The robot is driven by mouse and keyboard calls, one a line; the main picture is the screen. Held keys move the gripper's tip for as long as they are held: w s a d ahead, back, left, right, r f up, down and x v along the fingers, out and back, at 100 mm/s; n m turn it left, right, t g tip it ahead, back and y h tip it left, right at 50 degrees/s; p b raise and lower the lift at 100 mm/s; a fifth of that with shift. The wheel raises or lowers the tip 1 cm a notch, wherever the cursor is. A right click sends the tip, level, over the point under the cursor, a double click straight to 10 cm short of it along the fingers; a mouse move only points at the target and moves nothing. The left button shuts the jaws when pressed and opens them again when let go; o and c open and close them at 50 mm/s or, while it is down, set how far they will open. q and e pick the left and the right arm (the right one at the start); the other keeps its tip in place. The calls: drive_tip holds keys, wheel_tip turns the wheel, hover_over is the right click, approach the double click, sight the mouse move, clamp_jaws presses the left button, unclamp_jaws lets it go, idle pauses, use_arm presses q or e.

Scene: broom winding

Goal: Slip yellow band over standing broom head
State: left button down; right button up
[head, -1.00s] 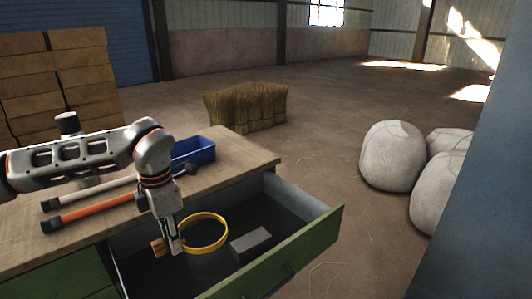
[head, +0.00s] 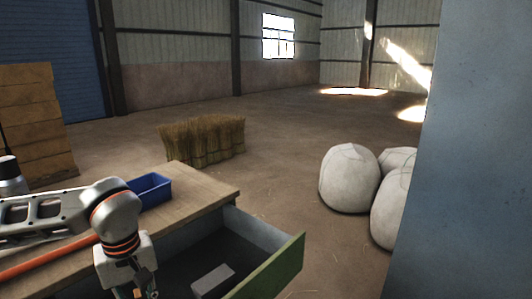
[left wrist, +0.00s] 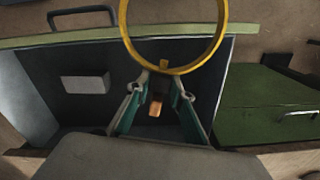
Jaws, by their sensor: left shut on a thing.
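The yellow band (left wrist: 127,40) is a round hoop at the top of the left wrist view, cut off by the top edge. My left gripper (left wrist: 162,76) is shut on the hoop's near rim, above the open drawer. My right gripper is not in view.
The open drawer (head: 284,268) holds a pale grey block (head: 212,281). A blue bin (head: 150,192) and an orange stick (head: 45,260) lie on the wooden bench (head: 205,195). White sacks (head: 350,180) stand right. A blue-grey panel (head: 475,150) fills the right side. Floor between is clear.

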use_arm(q)
drive_tip(key=m, duration=0.2)
drive_tip(key=d+m, duration=0.1)
drive_tip(key=shift+s+f+m, duration=0.1)
drive_tip(key=shift+s+m, duration=0.2)
drive_tip(key=shift+s, duration=0.05)
drive_tip(key=m, duration=0.3)
drive_tip(key=shift+s+d+f, duration=0.1)
drive_tip(key=shift+s+d, duration=0.15)
drive_tip(key=shift+s, duration=0.1)
drive_tip(key=shift+w, duration=0.1)
